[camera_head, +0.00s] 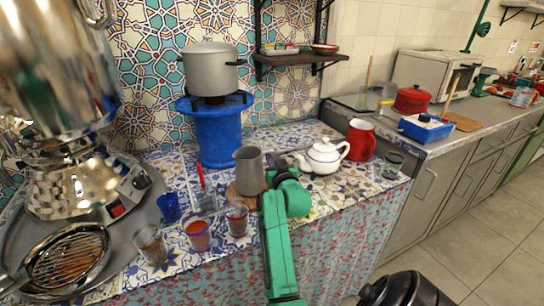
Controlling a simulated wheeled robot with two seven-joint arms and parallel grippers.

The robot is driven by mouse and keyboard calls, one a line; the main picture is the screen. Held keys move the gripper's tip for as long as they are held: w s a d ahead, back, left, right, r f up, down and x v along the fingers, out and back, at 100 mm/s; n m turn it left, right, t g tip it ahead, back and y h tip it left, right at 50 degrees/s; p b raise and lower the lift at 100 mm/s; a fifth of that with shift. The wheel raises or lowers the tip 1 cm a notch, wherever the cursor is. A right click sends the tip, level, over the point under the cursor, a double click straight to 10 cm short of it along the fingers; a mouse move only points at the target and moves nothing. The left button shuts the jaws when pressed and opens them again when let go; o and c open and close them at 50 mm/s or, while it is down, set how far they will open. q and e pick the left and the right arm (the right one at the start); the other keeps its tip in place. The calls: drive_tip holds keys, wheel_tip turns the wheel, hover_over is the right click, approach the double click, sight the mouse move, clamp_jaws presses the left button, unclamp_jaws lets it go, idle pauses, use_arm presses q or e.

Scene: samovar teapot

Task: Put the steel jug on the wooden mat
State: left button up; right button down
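The grey steel jug (249,172) stands upright at the front middle of the tiled counter. The brown wooden mat (234,196) shows under and around its base, so the jug appears to be on the mat. My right gripper (274,162), at the end of the green arm, is at the jug's right side, where the handle would be. The green wrist hides the jug's handle, part of the mat and most of the fingers. I cannot tell whether the fingers are open or touching the jug. My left gripper is not in view.
A white teapot (324,155) and a red jug (361,139) stand right of the gripper. Several glasses, including one of tea (236,218), stand close to the left. A blue stand (219,138) with a pot (210,69) is behind; a large samovar (60,110) fills the left.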

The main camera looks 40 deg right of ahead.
drive_tip(key=shift+f, duration=0.35)
drive_tip(key=c, duration=0.9)
unclamp_jaws()
drive_tip(key=shift+f, duration=0.15)
drive_tip(key=shift+o, duration=0.2)
